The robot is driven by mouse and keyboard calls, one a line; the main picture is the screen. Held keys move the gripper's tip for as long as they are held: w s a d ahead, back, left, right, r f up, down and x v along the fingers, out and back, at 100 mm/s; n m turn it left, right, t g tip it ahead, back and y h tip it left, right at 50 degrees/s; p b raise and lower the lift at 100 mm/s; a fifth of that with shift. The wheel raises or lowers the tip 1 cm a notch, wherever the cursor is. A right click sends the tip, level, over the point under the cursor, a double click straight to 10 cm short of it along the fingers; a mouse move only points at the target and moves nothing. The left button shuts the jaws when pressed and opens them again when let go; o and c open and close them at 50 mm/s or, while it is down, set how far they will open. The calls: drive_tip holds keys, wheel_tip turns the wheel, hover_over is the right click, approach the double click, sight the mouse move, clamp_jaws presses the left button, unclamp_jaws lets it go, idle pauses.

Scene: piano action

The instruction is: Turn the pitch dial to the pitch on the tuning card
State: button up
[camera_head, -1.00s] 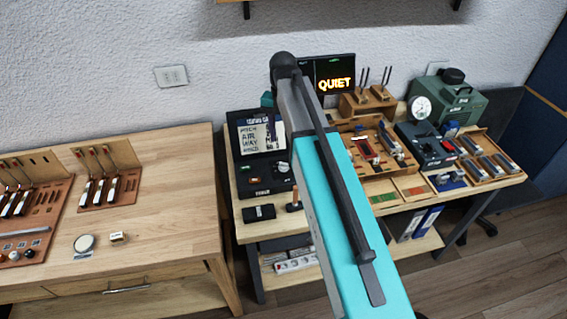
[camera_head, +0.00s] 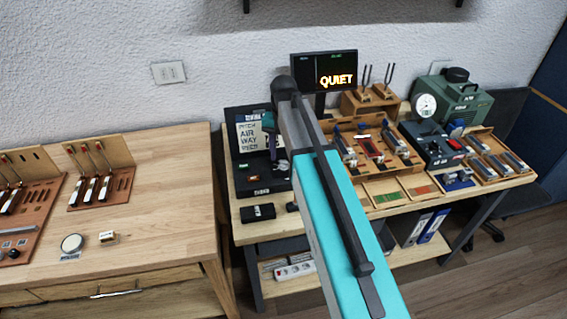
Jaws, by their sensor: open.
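A white card with black lettering (camera_head: 246,138) stands in the lid of a black case (camera_head: 241,183) on the right bench, partly covered by my wrist. I take it for the tuning card; the pitch on it is not readable. The round dark knob on the case's right side is mostly hidden behind my gripper and arm. I cannot tell whether the gripper touches it.
A screen reading QUIET (camera_head: 338,81) stands behind my arm. Tuning forks in a wooden block (camera_head: 370,102), wooden trays, a dark device with a gauge (camera_head: 424,106) and a green case (camera_head: 462,100) fill the right. A black box (camera_head: 258,212) lies at the front edge. The left table (camera_head: 165,180) has free room.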

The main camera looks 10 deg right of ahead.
sight(284, 164)
drive_tip(key=shift+f+b, duration=0.5)
drive_tip(key=shift+f, duration=0.6)
drive_tip(key=c, duration=1)
